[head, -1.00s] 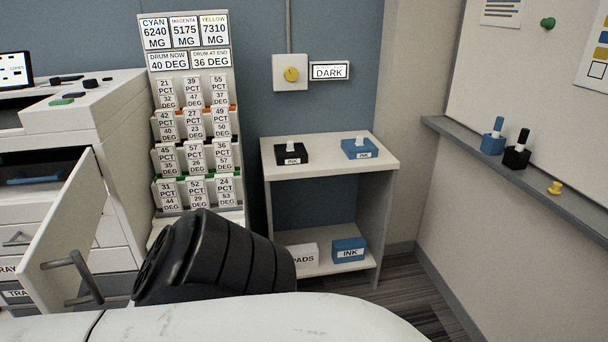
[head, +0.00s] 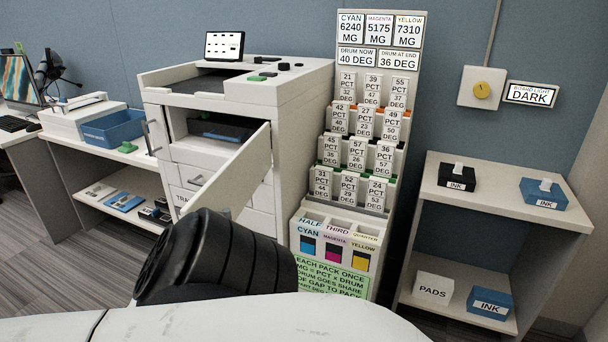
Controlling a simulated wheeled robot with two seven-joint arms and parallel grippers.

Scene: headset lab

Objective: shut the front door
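The white copier (head: 300,88) stands at the centre-left in the head view. Its front door (head: 232,165) is a white panel standing open. It swings out toward me from the right side of the dark front opening, with its free edge at the lower left. Inside the opening a dark blue-black part (head: 222,131) shows. The lower end of the door is partly hidden behind a black and white arm of mine. No gripper fingers show, so neither gripper is in view.
A label rack (head: 365,150) stands right of the copier, and a shelf (head: 505,222) with ink boxes is farther right. A low table with a blue bin (head: 112,128) is at the left. My arm covers the lower foreground.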

